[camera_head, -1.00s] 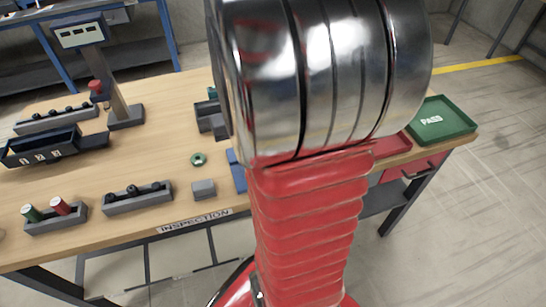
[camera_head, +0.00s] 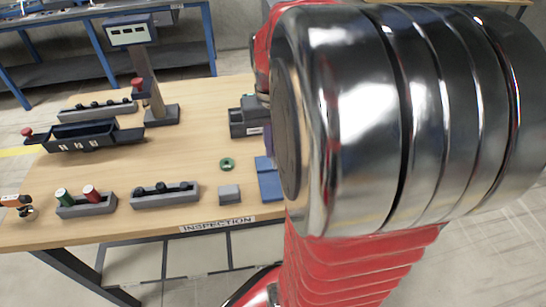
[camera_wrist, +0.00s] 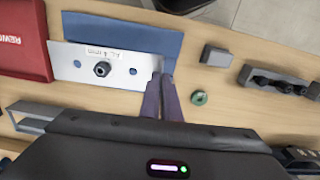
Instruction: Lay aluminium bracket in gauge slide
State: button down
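The aluminium bracket (camera_wrist: 125,75) is a flat silver plate with a label, a dark round boss and small holes. In the wrist view it lies partly over a blue pad (camera_wrist: 120,32). My gripper's fingers (camera_wrist: 161,76) point at the bracket's right end, with their tips close together there. I cannot tell whether they hold its edge. In the head view my arm hides the gripper and the bracket. A grey labelled fixture (camera_head: 250,118) beside my arm may be the gauge slide. A grey U-shaped part (camera_wrist: 35,117) shows at the wrist view's left.
A red REWORK tray (camera_wrist: 25,40) lies left of the bracket. A green ring (camera_head: 227,164) and grey block (camera_head: 229,194) are nearby on the wooden bench (camera_head: 190,160). Racks (camera_head: 165,197), a dark bin (camera_head: 85,136) and a display post (camera_head: 150,95) stand left.

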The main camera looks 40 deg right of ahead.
jog(key=shift+r, duration=1.45)
